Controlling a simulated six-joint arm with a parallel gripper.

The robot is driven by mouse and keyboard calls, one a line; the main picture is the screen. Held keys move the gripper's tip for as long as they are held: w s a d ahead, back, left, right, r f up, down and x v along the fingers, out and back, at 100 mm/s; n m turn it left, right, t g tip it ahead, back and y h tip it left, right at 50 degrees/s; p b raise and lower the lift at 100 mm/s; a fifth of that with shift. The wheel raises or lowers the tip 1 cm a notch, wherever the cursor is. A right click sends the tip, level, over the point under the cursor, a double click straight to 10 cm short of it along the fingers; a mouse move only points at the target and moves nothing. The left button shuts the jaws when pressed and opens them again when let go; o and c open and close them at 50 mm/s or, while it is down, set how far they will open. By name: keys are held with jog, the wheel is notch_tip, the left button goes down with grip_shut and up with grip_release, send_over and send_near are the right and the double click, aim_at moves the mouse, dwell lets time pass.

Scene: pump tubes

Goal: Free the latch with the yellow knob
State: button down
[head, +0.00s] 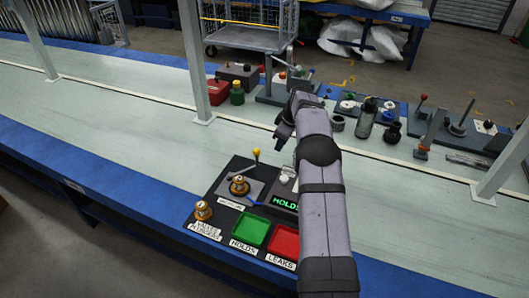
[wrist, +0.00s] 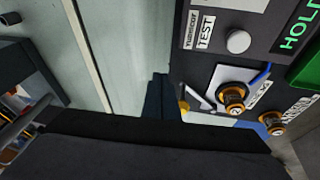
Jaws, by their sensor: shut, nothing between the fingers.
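The yellow knob (head: 256,152) tops a thin lever beside a brass fitting (head: 239,186) on the grey plate of the black test board. In the wrist view the yellow knob (wrist: 184,107) shows only in part, at the edge of my dark fingers. The brass fitting (wrist: 233,95) is seated there with a blue lever or hose beside it. My gripper (head: 283,132) is shut and empty, beyond and to the right of the knob in the head view. In the wrist view my gripper (wrist: 160,88) points at the bench. Whether it touches the knob cannot be told.
The display (head: 285,201) reads HOLDS, partly hidden by my arm. A green tray (head: 250,232) and red tray (head: 285,241) lie in front. A second brass fitting (head: 203,210) stands at the board's left. A white button (wrist: 238,41) sits by TEST. The bench left is clear.

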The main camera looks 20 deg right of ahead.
jog(key=s+d+n+t+h, duration=0.1)
jog(key=s+d+h, duration=0.25)
jog(key=d, duration=0.95)
jog(key=n+t+y+p, duration=0.2)
jog(key=n+t+y, duration=0.55)
jog(key=n, duration=0.45)
send_near(259, 153)
jog(key=shift+t+h, duration=0.25)
jog(key=shift+h, duration=0.15)
jog(key=x, duration=0.2)
jog(key=p+x, duration=0.1)
jog(key=x, duration=0.3)
jog(key=shift+a, duration=0.3)
jog(key=shift+w+f, duration=0.1)
